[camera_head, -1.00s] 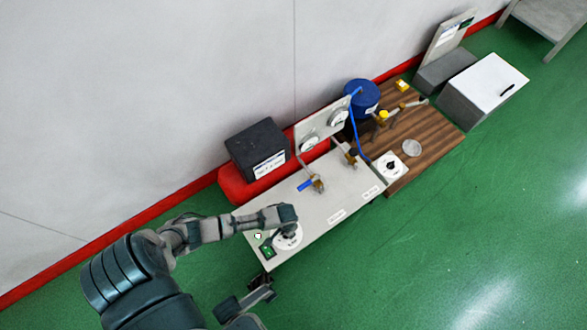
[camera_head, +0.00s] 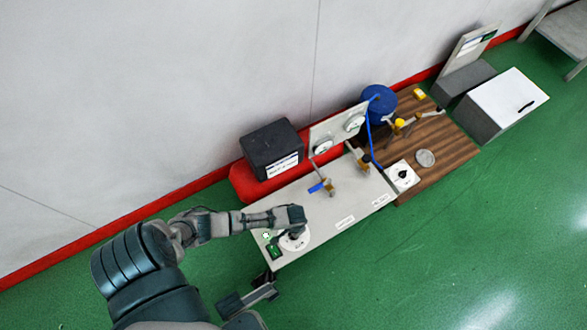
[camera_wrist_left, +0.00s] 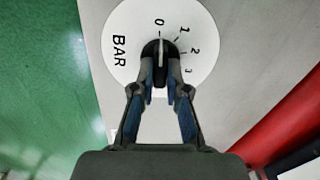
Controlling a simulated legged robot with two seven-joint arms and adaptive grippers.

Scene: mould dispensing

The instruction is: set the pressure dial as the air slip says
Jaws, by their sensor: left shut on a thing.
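The pressure dial (camera_head: 294,243) is a white round plate at the near left end of the pale bench. In the left wrist view its scale (camera_wrist_left: 118,50) reads BAR, with 0, 1, 2 and a partly covered 3. Its black knob (camera_wrist_left: 160,52) has a pale pointer line aimed about at 0. My left gripper (camera_wrist_left: 162,90) is shut on the knob; in the head view it (camera_head: 292,225) covers part of the dial. No slip is readable as the air slip in these views.
The pale bench (camera_head: 340,200) carries two brass valves and a panel (camera_head: 338,125) with two gauges. A black box (camera_head: 272,145) stands behind it. A blue drum (camera_head: 379,101) and a wooden table (camera_head: 445,150) are to the right. The green floor in front is clear.

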